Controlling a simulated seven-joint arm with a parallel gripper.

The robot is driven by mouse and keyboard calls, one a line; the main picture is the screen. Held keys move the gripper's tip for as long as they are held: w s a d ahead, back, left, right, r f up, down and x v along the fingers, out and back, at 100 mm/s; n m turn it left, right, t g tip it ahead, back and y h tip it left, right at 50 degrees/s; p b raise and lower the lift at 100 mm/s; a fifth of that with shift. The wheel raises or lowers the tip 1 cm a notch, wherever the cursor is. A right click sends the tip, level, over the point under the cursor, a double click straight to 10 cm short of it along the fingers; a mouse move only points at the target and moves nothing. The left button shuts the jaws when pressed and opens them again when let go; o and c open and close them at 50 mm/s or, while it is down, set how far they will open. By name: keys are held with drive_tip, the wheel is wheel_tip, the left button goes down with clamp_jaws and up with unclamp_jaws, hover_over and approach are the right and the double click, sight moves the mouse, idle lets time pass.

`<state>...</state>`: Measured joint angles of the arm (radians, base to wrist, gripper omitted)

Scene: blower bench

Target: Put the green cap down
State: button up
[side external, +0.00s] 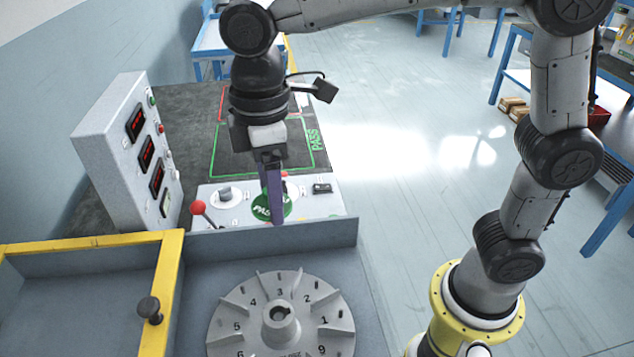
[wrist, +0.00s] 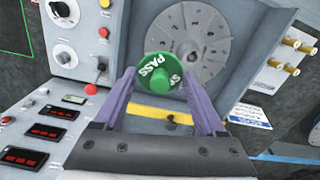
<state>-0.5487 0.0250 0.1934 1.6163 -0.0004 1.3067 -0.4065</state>
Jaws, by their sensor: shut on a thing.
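The green cap (wrist: 160,70), a round disc marked "PASS", sits between the purple fingertips of my gripper (wrist: 160,78) in the wrist view. My gripper is shut on it. In the side view my gripper (side external: 273,195) points down in front of the white control panel, and the green cap (side external: 263,212) shows partly behind a finger. The cap appears held above the panel; the exact gap cannot be told. Behind the panel, a green outlined area (side external: 214,150) marked "PASS" lies on the dark bench top, with a red outlined area (side external: 222,100) beyond it.
A grey numbered wheel (side external: 318,318) lies in the tray in front. A red-knobbed lever (side external: 198,208) stands left of my gripper. A grey meter box (side external: 115,150) rises at the left. A yellow-edged bin (side external: 172,260) is at front left. The outlined areas look bare.

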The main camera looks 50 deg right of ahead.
drive_tip(key=w+d+f+m, duration=0.3)
drive_tip(key=w+d+f, duration=0.1)
drive_tip(key=w+d, duration=0.45)
drive_tip(key=w+d+f+m, duration=0.3)
drive_tip(key=w+d+f, duration=0.3)
drive_tip(key=w, duration=0.4)
drive_tip(key=d+f+m, duration=0.3)
drive_tip(key=d+f, duration=0.2)
drive_tip(key=d, duration=0.6)
drive_tip(key=d+f+m, duration=0.2)
drive_tip(key=d+f, duration=0.3)
drive_tip(key=d, duration=0.5)
drive_tip(key=shift+f, duration=3.75)
drive_tip(key=shift+f, duration=0.15)
drive_tip(key=o, duration=1.3)
